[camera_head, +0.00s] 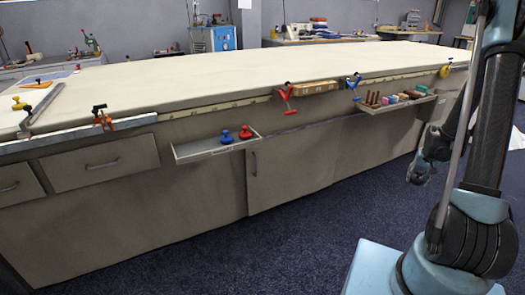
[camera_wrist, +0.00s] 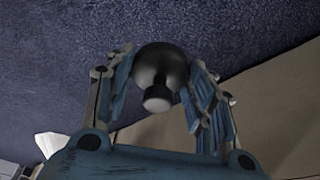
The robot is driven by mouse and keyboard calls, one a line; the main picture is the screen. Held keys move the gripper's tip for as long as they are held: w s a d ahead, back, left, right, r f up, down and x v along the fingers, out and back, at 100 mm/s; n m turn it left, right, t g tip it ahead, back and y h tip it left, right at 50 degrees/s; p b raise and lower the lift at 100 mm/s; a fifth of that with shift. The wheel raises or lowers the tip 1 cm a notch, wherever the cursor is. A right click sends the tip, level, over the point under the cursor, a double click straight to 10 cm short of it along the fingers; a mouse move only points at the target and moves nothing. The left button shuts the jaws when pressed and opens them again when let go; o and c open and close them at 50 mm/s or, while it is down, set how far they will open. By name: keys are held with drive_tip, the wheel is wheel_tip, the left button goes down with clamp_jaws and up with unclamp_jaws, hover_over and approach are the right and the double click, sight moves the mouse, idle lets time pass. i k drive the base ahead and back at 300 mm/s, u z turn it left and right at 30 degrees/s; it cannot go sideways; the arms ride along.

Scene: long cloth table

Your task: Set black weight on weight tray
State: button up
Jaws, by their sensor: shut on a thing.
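The black weight (camera_wrist: 158,70) shows in the wrist view, a dark rounded body with a paler knob. My gripper (camera_wrist: 160,85) is shut on it, one finger on each side. In the head view my gripper (camera_head: 418,174) is at the right, beside the table front and over the floor; the weight is too small and dark there to make out. The weight tray (camera_head: 215,148) is a shallow grey tray on the table's front side, left of my gripper. A red weight (camera_head: 245,133) and a blue weight (camera_head: 226,137) stand at its right end; its left part is bare.
The long cloth table (camera_head: 230,75) has a mostly clear top. A second tray (camera_head: 400,103) with several small blocks juts from its front at the right. Red (camera_head: 289,97) and blue (camera_head: 354,86) clamps sit along the edge. The carpet (camera_head: 300,240) in front is free.

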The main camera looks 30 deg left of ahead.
sight(185, 152)
drive_tip(key=u, duration=1.35)
drive_tip(key=i, duration=0.6)
drive_tip(key=k, duration=0.45)
